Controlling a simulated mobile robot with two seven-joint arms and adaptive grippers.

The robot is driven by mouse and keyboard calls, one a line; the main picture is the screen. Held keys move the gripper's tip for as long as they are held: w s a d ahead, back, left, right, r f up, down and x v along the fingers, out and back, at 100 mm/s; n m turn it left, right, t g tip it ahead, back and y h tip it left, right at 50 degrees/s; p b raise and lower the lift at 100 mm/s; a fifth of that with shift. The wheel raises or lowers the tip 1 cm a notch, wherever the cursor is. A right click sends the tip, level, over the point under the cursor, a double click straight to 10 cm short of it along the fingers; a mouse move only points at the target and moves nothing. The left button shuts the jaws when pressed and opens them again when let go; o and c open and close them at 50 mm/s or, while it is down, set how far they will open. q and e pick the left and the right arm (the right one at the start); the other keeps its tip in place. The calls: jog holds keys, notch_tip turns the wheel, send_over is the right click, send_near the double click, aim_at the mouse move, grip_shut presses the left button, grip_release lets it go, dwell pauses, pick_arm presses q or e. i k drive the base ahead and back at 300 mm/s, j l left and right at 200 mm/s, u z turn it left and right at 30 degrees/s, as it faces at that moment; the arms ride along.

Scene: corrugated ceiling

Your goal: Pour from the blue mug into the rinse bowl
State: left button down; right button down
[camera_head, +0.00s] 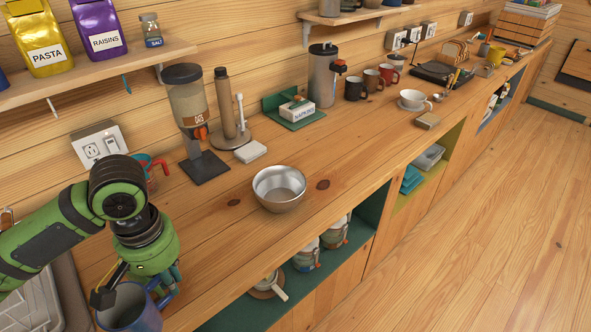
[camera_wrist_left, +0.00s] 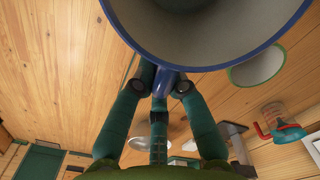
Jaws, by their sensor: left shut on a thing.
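The blue mug (camera_head: 138,320) is at the lower left of the head view, its opening facing up and its lower part cut off by the frame. My left gripper (camera_head: 150,284) is shut on its handle. In the left wrist view the mug's pale inside and blue rim (camera_wrist_left: 208,62) fill the top, with the gripper fingers (camera_wrist_left: 162,80) closed around the handle. The rinse bowl, which I take to be the shiny metal bowl (camera_head: 279,196), stands upright on the counter, to the right of the mug and apart from it. The mug's contents cannot be made out. My right gripper is not in view.
A dispenser (camera_head: 190,105) and a brown bottle (camera_head: 226,105) stand behind the bowl. A red-handled jug (camera_head: 157,172) sits behind my left arm. A napkin holder (camera_head: 297,110) is farther back. The counter (camera_head: 215,238) between mug and bowl is clear; its front edge drops to open shelves.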

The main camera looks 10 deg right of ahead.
aim_at(279, 190)
jog(key=i+l, duration=0.35)
jog(key=l, duration=0.15)
jog(key=i+l, duration=0.35)
jog(key=l, duration=0.15)
jog(key=i+l, duration=0.35)
jog(key=l, duration=0.15)
jog(key=z, duration=0.05)
